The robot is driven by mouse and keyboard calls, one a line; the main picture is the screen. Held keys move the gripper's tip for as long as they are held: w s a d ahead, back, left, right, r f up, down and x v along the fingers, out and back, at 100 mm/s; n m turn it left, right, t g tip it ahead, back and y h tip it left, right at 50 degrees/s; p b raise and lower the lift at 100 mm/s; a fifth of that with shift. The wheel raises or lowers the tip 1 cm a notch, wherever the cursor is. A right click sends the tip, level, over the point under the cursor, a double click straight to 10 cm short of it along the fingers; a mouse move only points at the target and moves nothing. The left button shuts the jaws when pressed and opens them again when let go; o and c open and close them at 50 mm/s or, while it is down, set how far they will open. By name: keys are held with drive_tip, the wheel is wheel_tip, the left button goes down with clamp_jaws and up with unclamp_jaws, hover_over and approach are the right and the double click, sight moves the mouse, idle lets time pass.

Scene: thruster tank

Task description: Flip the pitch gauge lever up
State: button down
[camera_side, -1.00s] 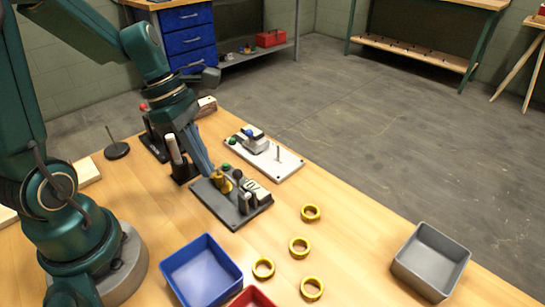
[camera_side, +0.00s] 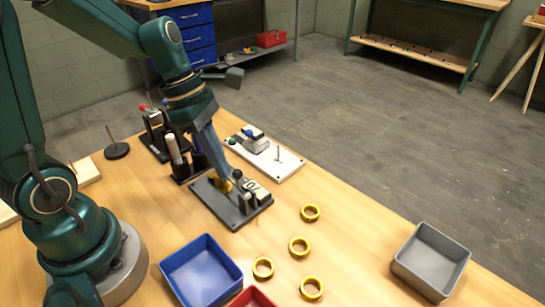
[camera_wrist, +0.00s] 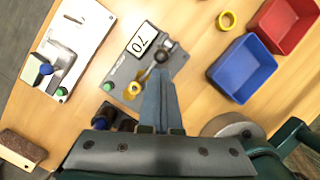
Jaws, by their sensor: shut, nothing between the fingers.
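The gauge panel (camera_side: 221,207) is a dark grey plate on the table; it also shows in the wrist view (camera_wrist: 115,75). It carries a white label with black digits (camera_wrist: 141,40), a black-knobbed lever (camera_wrist: 161,57), a yellow-gold part (camera_wrist: 134,90) and a green button (camera_wrist: 108,87). In the side view the black knob (camera_side: 238,174) stands near the label. My gripper (camera_side: 227,178) is shut and empty, low over the panel beside the yellow-gold part, which it partly hides. In the wrist view the fingertips (camera_wrist: 160,84) point at the lever; whether they touch it I cannot tell.
A white plate (camera_side: 290,166) with a blue knob lies behind the panel. Black fixtures (camera_side: 183,176) stand left of it. A blue bin (camera_side: 202,270), a red bin (camera_side: 252,298), several yellow rings (camera_side: 299,247) and a grey bin (camera_side: 431,260) are in front and right.

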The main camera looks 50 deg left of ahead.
drive_tip(key=shift+d+r+y, duration=0.35)
drive_tip(key=shift+d+y, duration=0.2)
drive_tip(key=shift+y, duration=0.25)
drive_tip(key=d+y, duration=0.1)
drive_tip(key=d, duration=0.7)
drive_tip(key=shift+f, duration=0.2)
idle(0.6)
drive_tip(key=shift+r, duration=0.85)
